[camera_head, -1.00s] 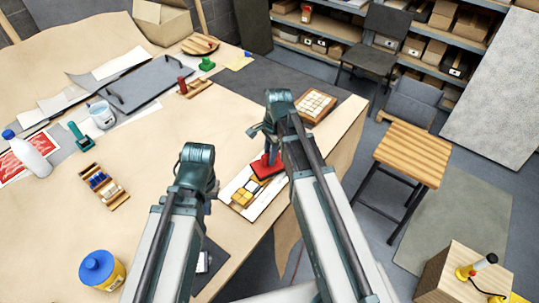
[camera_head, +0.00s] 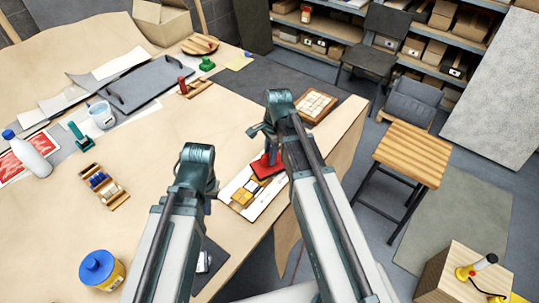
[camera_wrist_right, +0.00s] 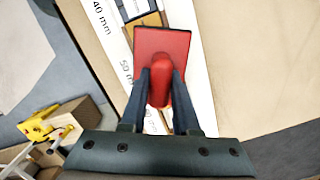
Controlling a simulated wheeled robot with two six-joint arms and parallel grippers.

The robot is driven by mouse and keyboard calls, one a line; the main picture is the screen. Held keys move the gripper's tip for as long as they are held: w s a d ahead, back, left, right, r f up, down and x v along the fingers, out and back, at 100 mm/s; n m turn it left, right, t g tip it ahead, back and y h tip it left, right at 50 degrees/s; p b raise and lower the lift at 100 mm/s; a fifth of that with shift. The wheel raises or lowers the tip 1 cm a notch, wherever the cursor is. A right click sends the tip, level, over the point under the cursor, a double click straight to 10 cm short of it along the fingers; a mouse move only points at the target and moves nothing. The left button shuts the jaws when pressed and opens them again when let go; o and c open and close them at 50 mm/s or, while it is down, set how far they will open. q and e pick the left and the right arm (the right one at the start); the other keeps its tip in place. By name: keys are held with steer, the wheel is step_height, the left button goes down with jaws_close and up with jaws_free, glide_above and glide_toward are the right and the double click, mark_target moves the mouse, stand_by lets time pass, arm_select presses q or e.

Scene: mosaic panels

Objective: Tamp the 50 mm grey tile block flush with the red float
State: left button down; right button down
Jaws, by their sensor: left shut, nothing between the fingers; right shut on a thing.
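The red float (camera_head: 266,166) is in my right gripper (camera_head: 270,146), which is shut on its upright handle. In the right wrist view the float's flat red plate (camera_wrist_right: 162,42) lies over the panel strip, and the right gripper's fingers (camera_wrist_right: 160,88) clasp the handle from both sides. The white panel (camera_head: 262,200) bears printed size labels, with "50 mm" beside the plate, and yellow-brown tiles (camera_head: 243,192). The grey tile block is not visible; the float hides that part of the panel. I cannot tell whether the plate touches it. My left gripper (camera_head: 207,206) is shut and empty, left of the panel.
A tile rack (camera_head: 104,186), a yellow jar with blue lid (camera_head: 100,270) and a white bottle (camera_head: 30,153) stand to the left. A framed tile panel (camera_head: 313,106) lies beyond the right arm. The table's right edge is close to the float. The middle of the table is clear.

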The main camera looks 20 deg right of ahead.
steer(key=shift+s, duration=0.1)
step_height(320, 180, up, 7)
steer(key=p, duration=0.7)
steer(key=shift+f, duration=0.1)
stand_by(0.4)
